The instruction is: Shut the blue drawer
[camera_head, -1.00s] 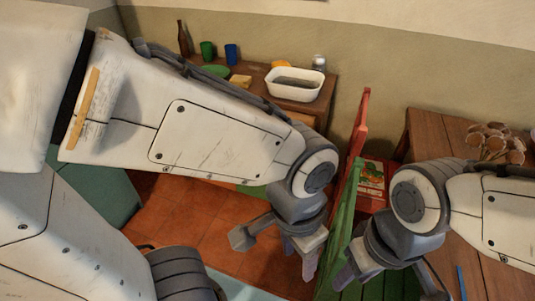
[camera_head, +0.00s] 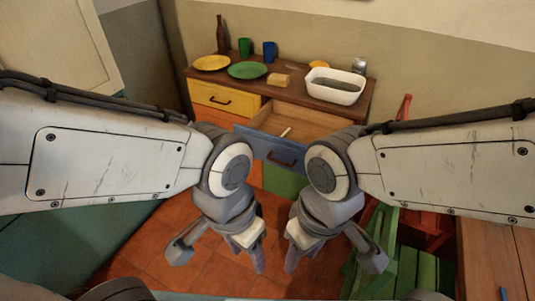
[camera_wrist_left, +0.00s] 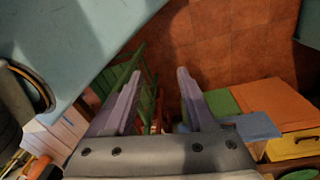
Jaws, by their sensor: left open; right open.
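The blue drawer (camera_head: 262,147) is pulled out of the wooden cabinet, with its dark handle (camera_head: 282,160) on the front. Its open inside shows a small white object (camera_head: 286,132). My left gripper (camera_head: 247,257) is open and empty, in front of and below the drawer in the head view, apart from it. My right gripper (camera_head: 301,256) is open and empty beside it, also apart from the drawer. My right forearm covers the drawer's right end. In the left wrist view, the blue drawer (camera_wrist_left: 256,126) shows right of my left gripper's fingers (camera_wrist_left: 157,88).
The cabinet top (camera_head: 218,71) holds plates, cups, a bottle, a sponge-like block and a white basin (camera_head: 334,86). A yellow drawer (camera_head: 225,100) is left of the blue one. A green chair (camera_head: 376,255) and wooden table (camera_head: 495,255) stand right. Tiled floor lies below.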

